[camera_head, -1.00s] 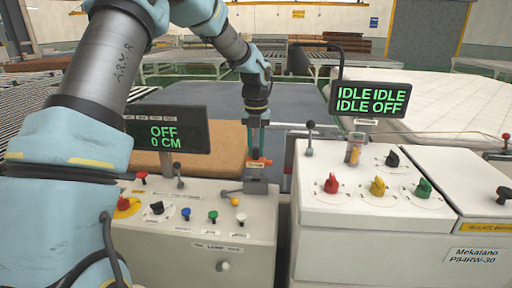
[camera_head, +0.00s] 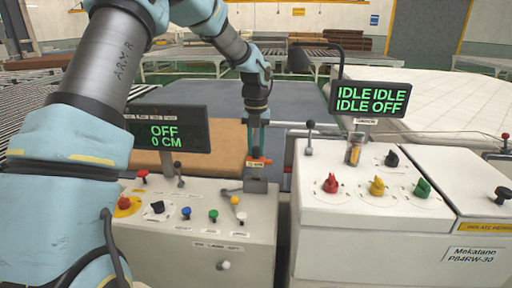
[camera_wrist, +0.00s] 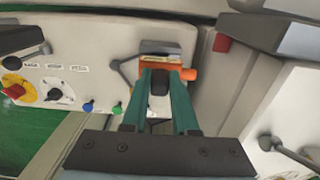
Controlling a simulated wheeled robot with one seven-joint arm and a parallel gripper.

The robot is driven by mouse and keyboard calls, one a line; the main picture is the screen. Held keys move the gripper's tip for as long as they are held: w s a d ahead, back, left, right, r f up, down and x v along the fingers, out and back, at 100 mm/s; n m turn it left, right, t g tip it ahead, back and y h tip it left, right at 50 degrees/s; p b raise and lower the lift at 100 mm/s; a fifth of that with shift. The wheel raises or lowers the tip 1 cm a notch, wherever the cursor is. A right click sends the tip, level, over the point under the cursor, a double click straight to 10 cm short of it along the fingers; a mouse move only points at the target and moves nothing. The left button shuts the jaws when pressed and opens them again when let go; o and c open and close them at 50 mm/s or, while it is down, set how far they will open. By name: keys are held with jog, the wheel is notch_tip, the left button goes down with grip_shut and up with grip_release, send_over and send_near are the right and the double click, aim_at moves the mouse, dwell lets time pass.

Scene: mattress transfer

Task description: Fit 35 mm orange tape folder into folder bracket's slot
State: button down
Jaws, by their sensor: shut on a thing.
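The orange tape folder (camera_head: 256,162) is small and sits between my gripper's fingertips, at the top of the grey folder bracket (camera_head: 255,184) on the left machine. It also shows in the wrist view (camera_wrist: 188,74), with an orange end sticking out to the right of the fingers. My gripper (camera_head: 258,152) points down and is shut on the folder. In the wrist view the green fingers (camera_wrist: 160,82) reach to the folder, and the grey bracket (camera_wrist: 160,48) lies just beyond it. The fingers hide part of the folder, and I cannot tell whether it sits inside the slot.
The left control panel (camera_head: 200,245) has coloured knobs and a lever beside the bracket. A black display (camera_head: 165,130) stands left of my gripper. The right machine (camera_head: 350,235) stands close by on the right, across a narrow gap. A white mattress (camera_head: 450,105) lies behind it.

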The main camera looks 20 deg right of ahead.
aim_at(256, 162)
jog(key=shift+f+b, duration=1.2)
jog(key=shift+f, duration=1.5)
jog(key=c, duration=0.6)
grip_release()
jog(key=shift+f, duration=0.1)
notch_tip(256, 162, up, 11)
jog(key=b, duration=0.3)
jog(key=s+a+f+n, duration=0.2)
jog(key=a+n, duration=0.7)
jog(key=n, duration=0.1)
jog(key=s+a+f+n, duration=0.1)
jog(key=a+f+n, duration=0.2)
jog(key=a+n, duration=0.6)
jog(key=s+a+f+n, duration=0.1)
jog(key=s+a+n, duration=0.4)
jog(key=a+n, duration=0.3)
jog(key=s+a+f+n+t, duration=0.1)
jog(key=s+a+n, duration=0.5)
jog(key=n, duration=0.7)
jog(key=shift+s+a+f+n+t, duration=0.15)
jog(key=shift+a+f+n+t, duration=0.2)
jog(key=shift+a+f, duration=0.6)
